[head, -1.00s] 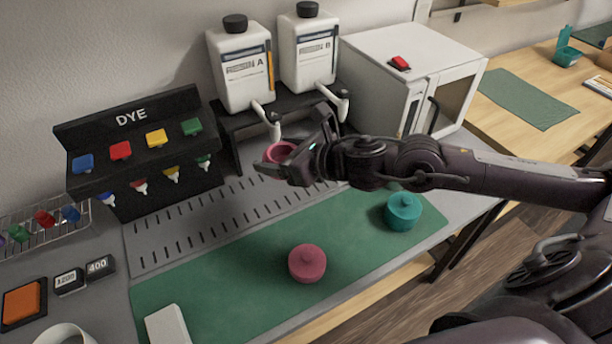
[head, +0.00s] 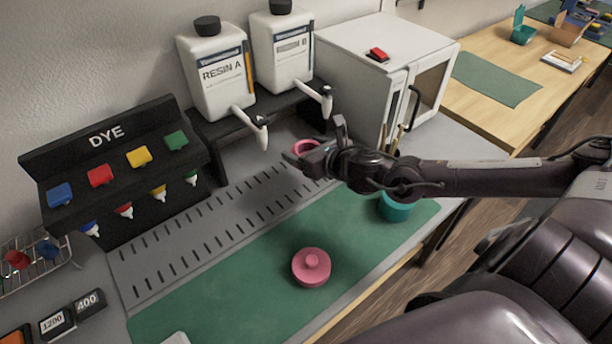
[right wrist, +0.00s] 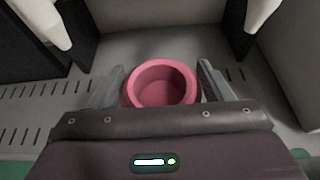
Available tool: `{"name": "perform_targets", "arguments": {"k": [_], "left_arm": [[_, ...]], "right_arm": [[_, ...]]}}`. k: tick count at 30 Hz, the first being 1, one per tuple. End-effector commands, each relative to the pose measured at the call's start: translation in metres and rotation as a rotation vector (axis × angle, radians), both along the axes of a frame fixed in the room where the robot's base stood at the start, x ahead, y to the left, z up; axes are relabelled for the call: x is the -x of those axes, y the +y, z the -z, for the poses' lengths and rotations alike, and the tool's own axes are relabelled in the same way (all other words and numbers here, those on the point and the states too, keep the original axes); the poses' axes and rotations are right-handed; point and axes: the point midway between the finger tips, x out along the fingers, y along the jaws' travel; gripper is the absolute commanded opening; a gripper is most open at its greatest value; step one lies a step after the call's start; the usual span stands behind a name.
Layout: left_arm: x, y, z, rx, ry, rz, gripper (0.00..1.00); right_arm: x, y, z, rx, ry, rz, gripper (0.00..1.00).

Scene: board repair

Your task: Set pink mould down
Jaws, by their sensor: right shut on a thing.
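The pink mould (head: 304,147) is an open, round cup, upright in the jaws of my right gripper (head: 318,152), in front of the resin stand. In the right wrist view the pink mould (right wrist: 161,84) sits between the two fingers of my right gripper (right wrist: 160,88), its inside looking empty. I cannot tell whether its bottom touches the grey surface. A pink knobbed lid (head: 311,267) lies apart on the green mat (head: 225,300). My left gripper is out of view.
White bottles, resin A (head: 215,75) and B (head: 283,50), stand on a black stand with spouts in front. A white cabinet (head: 365,55) is at the right. A teal mould (head: 394,208) is partly hidden under my right arm. The DYE rack (head: 105,140) is left.

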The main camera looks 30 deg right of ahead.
Motion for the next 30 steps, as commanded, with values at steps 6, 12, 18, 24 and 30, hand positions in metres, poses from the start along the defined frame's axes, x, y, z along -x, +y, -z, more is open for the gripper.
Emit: {"name": "perform_targets", "arguments": {"k": [6, 12, 18, 24, 30], "left_arm": [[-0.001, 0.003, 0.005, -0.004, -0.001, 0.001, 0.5], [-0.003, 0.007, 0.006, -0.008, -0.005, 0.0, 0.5], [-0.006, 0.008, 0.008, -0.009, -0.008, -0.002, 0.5], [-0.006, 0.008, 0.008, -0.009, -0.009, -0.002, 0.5], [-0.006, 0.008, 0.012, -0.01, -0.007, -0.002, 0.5]], "right_arm": [[-0.001, 0.0, 0.039, -0.002, -0.002, 0.001, 0.47], [-0.001, 0.0, 0.052, -0.001, -0.002, -0.001, 0.47], [-0.001, 0.0, 0.079, -0.003, -0.002, 0.001, 0.47], [-0.001, 0.0, 0.082, 0.001, -0.003, -0.002, 0.47], [-0.001, 0.0, 0.086, 0.0, -0.003, -0.001, 0.47]]}}
